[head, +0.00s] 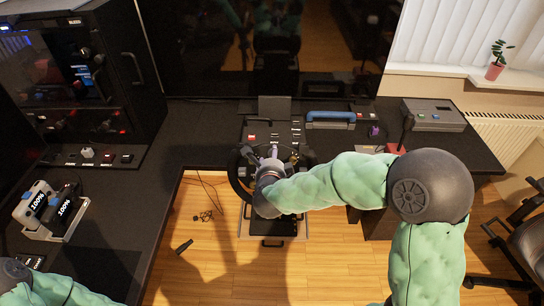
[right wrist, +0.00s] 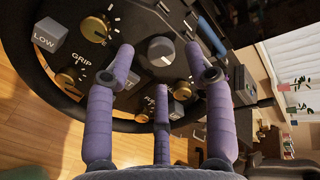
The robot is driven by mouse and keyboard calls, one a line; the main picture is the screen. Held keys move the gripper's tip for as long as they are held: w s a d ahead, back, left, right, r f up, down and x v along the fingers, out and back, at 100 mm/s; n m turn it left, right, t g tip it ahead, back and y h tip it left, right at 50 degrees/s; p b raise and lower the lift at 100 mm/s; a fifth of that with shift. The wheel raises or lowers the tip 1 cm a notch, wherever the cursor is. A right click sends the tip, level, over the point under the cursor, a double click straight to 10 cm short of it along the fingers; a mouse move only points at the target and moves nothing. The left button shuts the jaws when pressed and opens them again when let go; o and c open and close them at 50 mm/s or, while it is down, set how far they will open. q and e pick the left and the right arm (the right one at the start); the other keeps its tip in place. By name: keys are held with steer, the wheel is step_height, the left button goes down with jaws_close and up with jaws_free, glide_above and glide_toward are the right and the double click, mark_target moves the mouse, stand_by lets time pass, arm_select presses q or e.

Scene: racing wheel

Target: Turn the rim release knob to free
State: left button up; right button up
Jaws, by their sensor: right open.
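The dark racing wheel (head: 236,184) is at the middle desk edge in the head view. In the right wrist view its face carries a grey knob (right wrist: 161,50) with a pale pointer mark, several gold knobs (right wrist: 95,29) and grey blocks, one marked LOW (right wrist: 49,34). I cannot read a label that names the rim release knob. My right gripper (right wrist: 160,58) has purple fingers spread apart, open and empty. The grey knob shows between the two upper fingertips; contact cannot be told. In the head view the right gripper (head: 273,158) is over the wheel. My left gripper is out of view.
A blue-handled case (head: 330,119) and a grey box (head: 434,114) stand on the desk to the right. A black cabinet (head: 125,60) and a battery charger (head: 52,210) are at left. A chair (head: 520,235) is at right.

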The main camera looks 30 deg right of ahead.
steer(key=v, duration=0.9)
steer(key=shift+a, duration=0.1)
